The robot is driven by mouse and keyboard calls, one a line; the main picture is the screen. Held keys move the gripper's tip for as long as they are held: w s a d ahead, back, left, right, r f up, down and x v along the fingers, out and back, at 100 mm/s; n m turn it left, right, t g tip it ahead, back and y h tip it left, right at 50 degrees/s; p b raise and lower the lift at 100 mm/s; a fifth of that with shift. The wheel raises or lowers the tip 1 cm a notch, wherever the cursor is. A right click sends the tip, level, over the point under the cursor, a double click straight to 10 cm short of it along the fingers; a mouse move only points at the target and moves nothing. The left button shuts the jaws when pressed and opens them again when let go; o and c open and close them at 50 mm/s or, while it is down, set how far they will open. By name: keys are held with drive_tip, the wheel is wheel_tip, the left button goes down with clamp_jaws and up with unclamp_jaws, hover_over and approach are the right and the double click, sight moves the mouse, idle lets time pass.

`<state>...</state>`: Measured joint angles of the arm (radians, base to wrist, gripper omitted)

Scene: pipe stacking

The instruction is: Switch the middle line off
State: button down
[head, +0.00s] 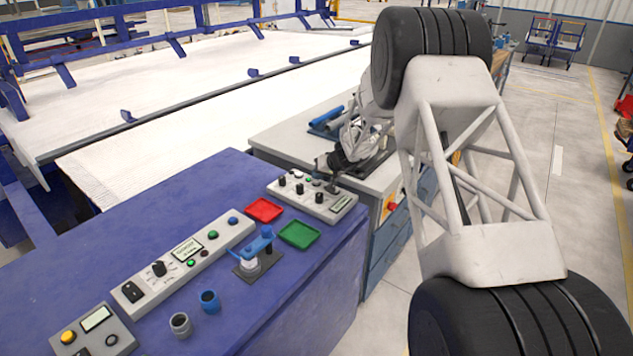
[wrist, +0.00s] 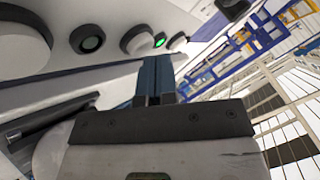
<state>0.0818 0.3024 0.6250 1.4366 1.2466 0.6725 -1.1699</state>
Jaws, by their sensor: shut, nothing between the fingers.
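A light grey control panel (head: 312,200) lies on the blue-purple table at its far right corner. It bears three black knobs in a row: left (head: 282,181), middle (head: 299,188) and right (head: 318,197). Small round lamps sit behind the knobs. My gripper (head: 332,183) is over the back right part of this panel, with its fingers shut and empty. In the wrist view its fingertips (wrist: 156,62) are together, pointing towards the panel face. A dark round knob (wrist: 88,39) and a lit green lamp (wrist: 160,40) show there. Contact with a knob cannot be told.
A longer panel (head: 185,262) and a small panel with a yellow button (head: 68,337) lie to the left. A red tray (head: 264,210), a green tray (head: 300,235), a blue pipe piece on a stand (head: 258,243) and two loose fittings (head: 209,301) are nearby.

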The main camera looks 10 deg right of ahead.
sight(318, 181)
drive_tip(key=shift+f, duration=0.45)
idle(0.3)
drive_tip(key=shift+r, duration=3.45)
drive_tip(key=shift+s, duration=0.1)
